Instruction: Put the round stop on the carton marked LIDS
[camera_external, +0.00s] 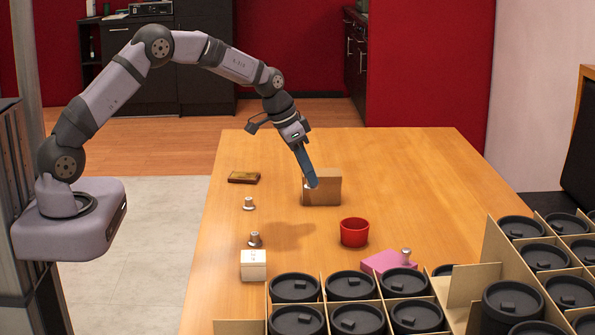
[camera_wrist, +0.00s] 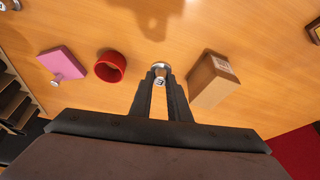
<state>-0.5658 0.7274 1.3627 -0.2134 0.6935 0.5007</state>
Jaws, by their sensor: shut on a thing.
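My gripper (camera_external: 312,184) is above the table, in front of the brown carton (camera_external: 328,194). In the wrist view its two fingers (camera_wrist: 160,88) are shut on a small silver round stop (camera_wrist: 160,68) with a pale face and a dark mark. The stop shows only as a pale spot at the fingertips in the external view. The carton (camera_wrist: 214,83) stands just right of the fingers in the wrist view, apart from the stop. It bears a printed label too small to read, so I cannot confirm LIDS.
A red cup (camera_external: 354,232) and a pink block (camera_external: 378,261) with a silver knob (camera_external: 406,254) stand to the right. Two silver stops (camera_external: 249,204) (camera_external: 255,240), a white box (camera_external: 253,259) and a dark brown block (camera_external: 244,178) are left. Divided crates of black lidded containers (camera_external: 351,285) fill the front right.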

